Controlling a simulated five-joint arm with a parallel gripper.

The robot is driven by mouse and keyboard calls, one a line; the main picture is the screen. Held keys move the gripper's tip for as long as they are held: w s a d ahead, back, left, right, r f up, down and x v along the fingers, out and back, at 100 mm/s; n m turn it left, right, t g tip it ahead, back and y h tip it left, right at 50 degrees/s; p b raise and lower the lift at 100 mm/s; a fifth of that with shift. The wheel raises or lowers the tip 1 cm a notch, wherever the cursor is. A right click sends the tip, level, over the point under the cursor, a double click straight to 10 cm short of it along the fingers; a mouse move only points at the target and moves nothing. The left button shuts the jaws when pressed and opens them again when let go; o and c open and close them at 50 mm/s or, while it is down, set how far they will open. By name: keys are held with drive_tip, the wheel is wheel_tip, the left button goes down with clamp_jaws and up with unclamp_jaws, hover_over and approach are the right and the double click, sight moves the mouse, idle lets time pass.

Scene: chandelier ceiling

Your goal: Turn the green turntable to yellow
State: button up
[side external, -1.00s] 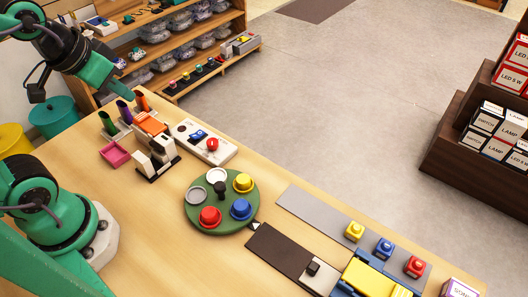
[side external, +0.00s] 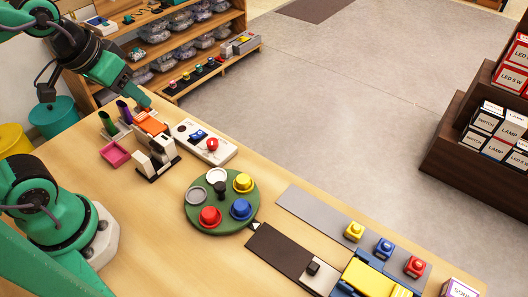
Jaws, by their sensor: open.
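The round green turntable (side external: 222,228) lies flat on the wooden table. It carries a yellow button (side external: 243,182) at its far right, a blue button (side external: 240,208) at its lower right and a red button (side external: 210,216) at its near side. Two pale round spots lie on its left and far side, and a black knob (side external: 220,189) stands near its middle. A small white pointer (side external: 254,225) sits at the lower right rim, nearest the blue button. My gripper (side external: 142,97) is open, up and left of the turntable, over the coloured holders; its fingertips are hard to make out.
An orange block (side external: 151,122), a pink tray (side external: 115,153), a black-and-white stand (side external: 157,158) and a switch panel with a red button (side external: 212,144) lie between my gripper and the turntable. A grey strip (side external: 310,214) with yellow, blue and red buttons and a dark strip (side external: 272,248) lie to the right.

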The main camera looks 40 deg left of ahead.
drive_tip(key=w+d+f+n+g, duration=0.3)
drive_tip(key=w+d+f+n, duration=0.1)
drive_tip(key=d, duration=0.4)
drive_tip(key=n+g, duration=0.2)
drive_tip(key=n, duration=0.1)
hover_over(219, 184)
wheel_tip(219, 184, down, 6)
drive_tip(key=shift+f, duration=0.2)
drive_tip(key=shift+f, duration=0.1)
drive_tip(key=shift+f, duration=3.8)
clamp_jaws()
